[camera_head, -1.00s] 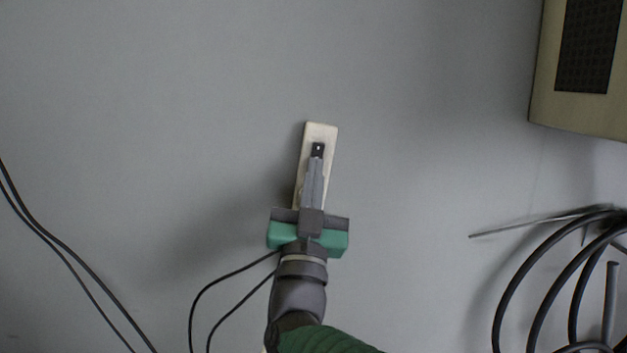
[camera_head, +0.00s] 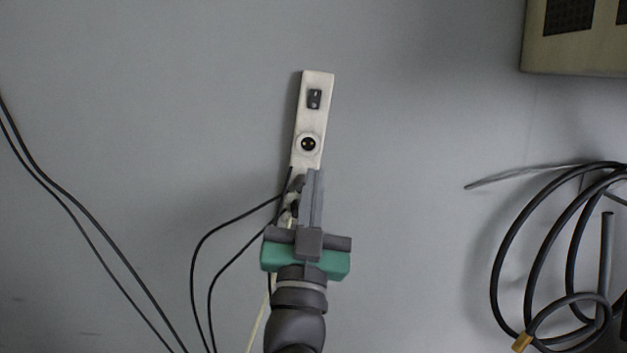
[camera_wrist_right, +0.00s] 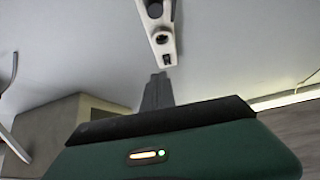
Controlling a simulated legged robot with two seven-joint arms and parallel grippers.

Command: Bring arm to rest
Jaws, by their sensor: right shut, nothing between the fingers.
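My right gripper (camera_head: 313,175) is shut and empty, with its fingers together pointing up the picture. In the head view it covers the lower part of a pale upright panel (camera_head: 316,118) on the grey wall. The panel has a dark rocker switch (camera_head: 314,99) near its top and a round black-centred socket or button (camera_head: 308,144) below it. In the right wrist view the closed fingers (camera_wrist_right: 158,78) end just below the panel (camera_wrist_right: 160,30) in the picture, apart from the switch (camera_wrist_right: 167,60). My left gripper is out of view.
Black cables (camera_head: 205,240) hang beside the panel and run toward its lower part. More black cables (camera_head: 70,225) cross the left side. A coiled black hose (camera_head: 497,270) hangs at the right. A beige box with a dark grille (camera_head: 560,50) is at the upper right. The wall between is clear.

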